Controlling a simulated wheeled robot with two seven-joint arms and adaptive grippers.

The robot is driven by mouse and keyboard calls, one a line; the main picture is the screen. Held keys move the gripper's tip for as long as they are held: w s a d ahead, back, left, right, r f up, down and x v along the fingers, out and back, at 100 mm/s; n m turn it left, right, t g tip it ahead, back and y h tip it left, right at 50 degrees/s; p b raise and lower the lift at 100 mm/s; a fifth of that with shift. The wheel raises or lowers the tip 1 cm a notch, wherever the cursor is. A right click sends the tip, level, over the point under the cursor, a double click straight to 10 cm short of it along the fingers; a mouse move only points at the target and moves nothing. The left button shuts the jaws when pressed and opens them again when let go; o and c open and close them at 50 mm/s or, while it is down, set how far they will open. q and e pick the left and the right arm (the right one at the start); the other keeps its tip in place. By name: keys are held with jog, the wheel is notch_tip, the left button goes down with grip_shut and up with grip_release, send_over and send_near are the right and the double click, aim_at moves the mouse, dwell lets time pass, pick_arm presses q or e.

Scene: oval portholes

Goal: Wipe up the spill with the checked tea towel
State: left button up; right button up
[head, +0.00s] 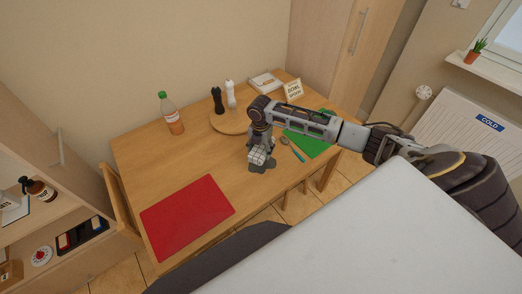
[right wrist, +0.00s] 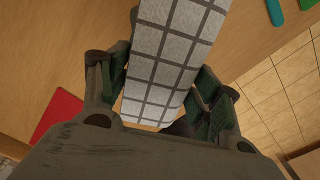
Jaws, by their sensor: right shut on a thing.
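The checked tea towel, white with grey lines, shows in the head view (head: 257,155) and large in the right wrist view (right wrist: 172,50). My right gripper (head: 260,146) points down over the wooden table (head: 185,165), near its front edge. Its fingers (right wrist: 155,100) are shut on the towel, which lies between them as a folded strip. My left gripper is not in view.
A red mat (head: 187,215) lies front left and a green mat (head: 309,143) lies right, near a teal pen-like object (head: 298,155). A bottle (head: 170,114) and a round board (head: 229,122) with two mills stand behind. The table's middle left is clear.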

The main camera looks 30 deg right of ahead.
jog(key=shift+w+a+m, duration=0.1)
jog(key=shift+w+m, duration=0.05)
jog(key=shift+m, duration=0.45)
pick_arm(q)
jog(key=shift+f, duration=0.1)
pick_arm(e)
jog(key=shift+f, duration=0.1)
jog(key=shift+f+b, duration=3)
jog(key=shift+b, duration=0.3)
jog(key=shift+f+b, duration=0.4)
jog(key=shift+b, duration=0.05)
jog(key=shift+f+b, duration=0.4)
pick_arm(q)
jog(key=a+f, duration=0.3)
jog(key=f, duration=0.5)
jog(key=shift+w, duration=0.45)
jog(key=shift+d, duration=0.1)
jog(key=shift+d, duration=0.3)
